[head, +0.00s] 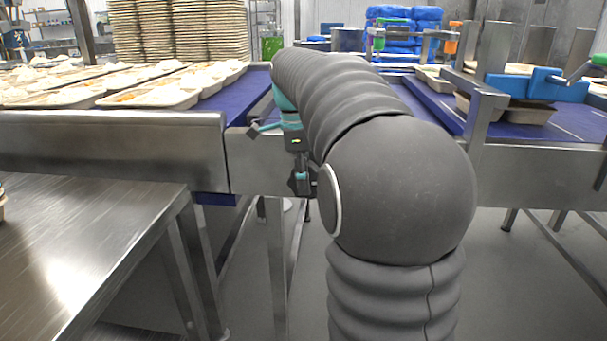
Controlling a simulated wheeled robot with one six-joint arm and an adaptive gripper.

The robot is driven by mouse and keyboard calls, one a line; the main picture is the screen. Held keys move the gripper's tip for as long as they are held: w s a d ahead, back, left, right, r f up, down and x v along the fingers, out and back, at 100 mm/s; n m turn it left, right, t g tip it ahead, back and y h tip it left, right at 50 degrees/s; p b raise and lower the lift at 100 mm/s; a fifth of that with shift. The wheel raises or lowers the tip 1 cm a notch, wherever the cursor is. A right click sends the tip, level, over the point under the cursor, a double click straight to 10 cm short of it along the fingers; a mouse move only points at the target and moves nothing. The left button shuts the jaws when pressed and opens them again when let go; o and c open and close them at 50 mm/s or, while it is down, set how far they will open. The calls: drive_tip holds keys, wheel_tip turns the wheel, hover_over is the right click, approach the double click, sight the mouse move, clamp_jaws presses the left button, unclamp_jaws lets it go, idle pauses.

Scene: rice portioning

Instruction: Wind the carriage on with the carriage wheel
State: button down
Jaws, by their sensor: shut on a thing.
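My gripper (289,150), dark with teal parts, is at the end of the conveyor frame in the head view, left of my big grey arm. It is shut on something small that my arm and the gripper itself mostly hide. I take this to be the carriage wheel, but its rim does not show clearly. The carriage cannot be made out for certain. A blue block assembly (537,84) with a green handle (580,72) stands over the right conveyor, apart from my gripper.
The left conveyor (236,98) carries several filled trays (150,97). The right conveyor (568,128) carries beige trays (523,112). A steel table (95,215) stands at front left. Tray stacks (180,30) and blue bundles (405,28) are behind. Floor shows between the frames.

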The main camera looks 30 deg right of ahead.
sight(291, 171)
drive_tip(key=shift+w+a+r+g+h+p, duration=0.1)
drive_tip(key=shift+g+h+p, duration=0.25)
drive_tip(key=shift+h+p, duration=0.2)
drive_tip(key=shift+w+g+h+p, duration=0.1)
drive_tip(key=shift+g+h+p, duration=0.25)
drive_tip(key=shift+h+p, duration=0.15)
drive_tip(key=shift+g+h+p, duration=0.45)
drive_tip(key=shift+g+h, duration=0.25)
drive_tip(key=shift+h, duration=0.45)
drive_tip(key=shift+f+g+h, duration=0.3)
drive_tip(key=shift+g+h, duration=0.6)
drive_tip(key=shift+h, duration=0.2)
drive_tip(key=shift+g+h, duration=0.4)
drive_tip(key=shift+h, duration=0.2)
drive_tip(key=c, duration=1.1)
unclamp_jaws()
drive_tip(key=shift+s, duration=0.1)
drive_tip(key=shift+v, duration=3.7)
